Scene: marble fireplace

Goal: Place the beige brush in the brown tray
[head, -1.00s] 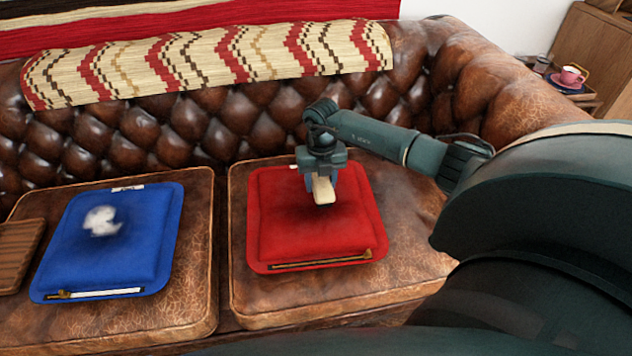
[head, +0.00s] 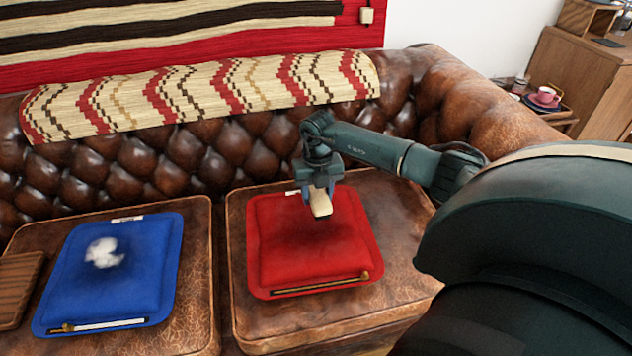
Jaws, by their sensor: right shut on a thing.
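My right gripper (head: 319,195) is shut on the beige brush (head: 321,205). It holds the brush over the upper middle of a red cushion; I cannot tell the exact height above the cloth. The upper part of the brush is hidden by the gripper. A brown wooden tray (head: 15,285) lies at the far left on the sofa, cut off by the picture's left edge, well away from the brush. My left gripper does not show.
The red cushion (head: 300,255) and a blue cushion (head: 110,290) lie on separate leather sofa seats. A white fluffy thing (head: 104,252) sits on the blue one. The tufted backrest (head: 160,165) rises behind. A pink cup (head: 545,95) stands on a side table at the right.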

